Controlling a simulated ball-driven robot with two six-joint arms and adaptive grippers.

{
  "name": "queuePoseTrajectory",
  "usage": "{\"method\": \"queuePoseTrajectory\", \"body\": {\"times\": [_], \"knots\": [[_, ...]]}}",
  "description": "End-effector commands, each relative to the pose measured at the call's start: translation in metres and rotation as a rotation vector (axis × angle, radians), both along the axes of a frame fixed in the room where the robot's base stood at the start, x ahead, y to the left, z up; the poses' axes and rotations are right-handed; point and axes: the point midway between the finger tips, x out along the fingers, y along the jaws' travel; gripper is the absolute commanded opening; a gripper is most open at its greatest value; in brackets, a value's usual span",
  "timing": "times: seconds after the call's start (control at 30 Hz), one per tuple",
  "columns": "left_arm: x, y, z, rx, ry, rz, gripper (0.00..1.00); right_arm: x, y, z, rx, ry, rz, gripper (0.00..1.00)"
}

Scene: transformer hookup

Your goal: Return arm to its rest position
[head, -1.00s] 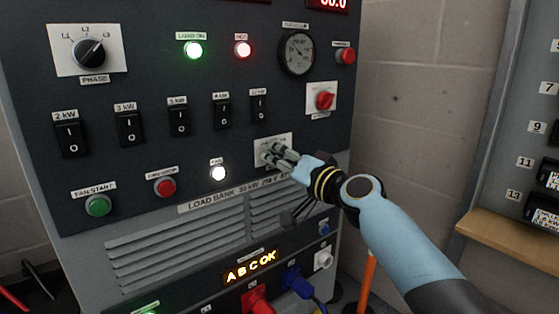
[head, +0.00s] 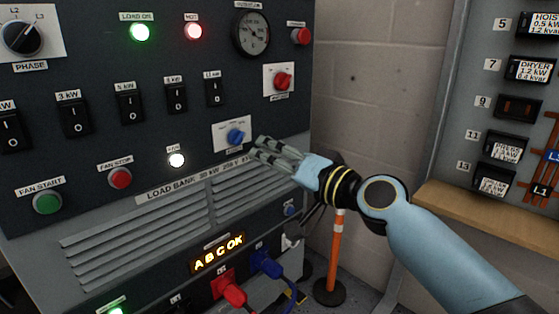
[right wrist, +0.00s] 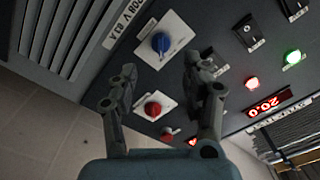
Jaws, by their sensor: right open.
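My right gripper (head: 262,150) is open and empty in the head view, just right of and below a blue knob (head: 235,136) on a white plate of the load bank panel (head: 150,150). The right wrist view shows its two fingers (right wrist: 160,90) spread apart with nothing between them that they grip. In that view the blue knob (right wrist: 161,42) lies beyond the fingers, apart from them. My right arm (head: 430,235) comes in from the lower right. My left gripper is not in view.
A red knob (head: 283,81) and a gauge (head: 252,33) are above the gripper. Red and blue cable plugs (head: 266,264) stick out below. An orange post (head: 335,258) stands behind my arm. A wooden ledge (head: 480,210) and a breaker board are at right.

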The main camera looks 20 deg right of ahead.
Motion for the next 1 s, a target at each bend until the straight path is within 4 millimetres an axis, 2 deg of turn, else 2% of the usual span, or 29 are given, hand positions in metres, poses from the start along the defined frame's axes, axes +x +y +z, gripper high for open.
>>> {"method": "queuePoseTrajectory", "body": {"times": [0.1,0.2,0.67,0.77,0.87,0.97,1.0], "knots": [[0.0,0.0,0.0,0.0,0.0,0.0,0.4,-0.013,-0.005,-0.001,-0.002,0.002,0.001,0.49],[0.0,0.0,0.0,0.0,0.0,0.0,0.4,-0.017,-0.006,0.0,0.0,0.0,0.0,0.49],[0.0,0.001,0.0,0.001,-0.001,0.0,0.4,-0.018,-0.007,0.0,0.001,0.0,0.0,0.49],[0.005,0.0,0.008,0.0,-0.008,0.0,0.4,-0.024,-0.005,-0.001,0.005,0.018,-0.001,0.49],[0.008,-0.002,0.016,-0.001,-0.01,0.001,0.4,-0.033,-0.01,-0.039,-0.002,0.107,-0.019,0.49],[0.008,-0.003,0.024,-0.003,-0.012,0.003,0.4,-0.05,-0.02,-0.105,-0.062,0.241,-0.052,0.49],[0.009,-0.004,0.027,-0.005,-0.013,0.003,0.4,-0.061,-0.025,-0.136,-0.096,0.304,-0.065,0.49]]}}
